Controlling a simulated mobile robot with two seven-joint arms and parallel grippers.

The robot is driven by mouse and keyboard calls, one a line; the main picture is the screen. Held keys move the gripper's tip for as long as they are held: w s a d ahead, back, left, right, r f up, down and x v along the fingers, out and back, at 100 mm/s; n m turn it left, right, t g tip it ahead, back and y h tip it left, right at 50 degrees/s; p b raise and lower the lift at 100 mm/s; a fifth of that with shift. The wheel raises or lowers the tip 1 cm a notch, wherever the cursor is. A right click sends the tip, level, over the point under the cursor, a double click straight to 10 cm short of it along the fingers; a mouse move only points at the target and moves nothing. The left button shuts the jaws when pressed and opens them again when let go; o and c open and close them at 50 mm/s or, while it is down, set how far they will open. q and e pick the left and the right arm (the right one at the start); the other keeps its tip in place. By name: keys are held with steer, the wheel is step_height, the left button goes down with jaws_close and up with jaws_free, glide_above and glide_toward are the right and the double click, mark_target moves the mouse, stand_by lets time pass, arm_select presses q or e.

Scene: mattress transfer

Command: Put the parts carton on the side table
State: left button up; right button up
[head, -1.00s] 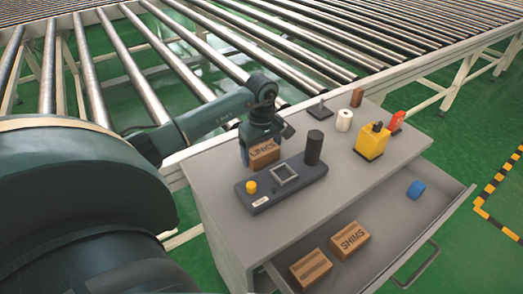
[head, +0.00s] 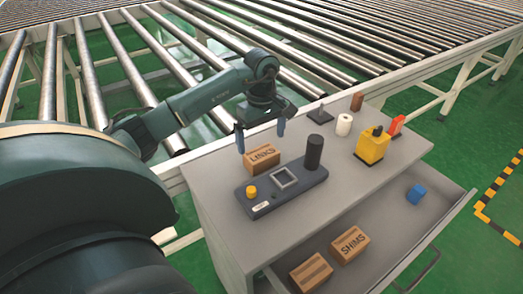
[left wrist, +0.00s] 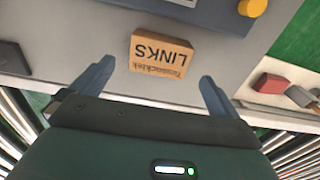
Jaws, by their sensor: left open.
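A brown carton marked LINKS (head: 262,159) stands on the grey side table top (head: 222,177), behind a dark fixture. In the left wrist view the LINKS carton (left wrist: 160,55) lies beyond my fingertips, between their lines. My left gripper (head: 261,139) is open and empty, above the LINKS carton and apart from it. In the left wrist view its two fingers (left wrist: 155,78) are spread wide. Two more cartons lie in the open drawer: one marked SHIMS (head: 350,244) and one with a striped top (head: 311,272). My right gripper is not in view.
A dark fixture (head: 262,207) with a yellow button and a black cylinder (head: 314,151) stand in front of the carton. A yellow device (head: 371,146), white roll (head: 343,125) and red item (head: 397,125) stand further right. A blue block (head: 416,194) lies in the drawer. Rollers run behind.

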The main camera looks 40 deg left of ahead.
mark_target(262, 153)
arm_select(q)
step_height(262, 153, up, 5)
steer(key=shift+r, duration=0.1)
stand_by(0.7)
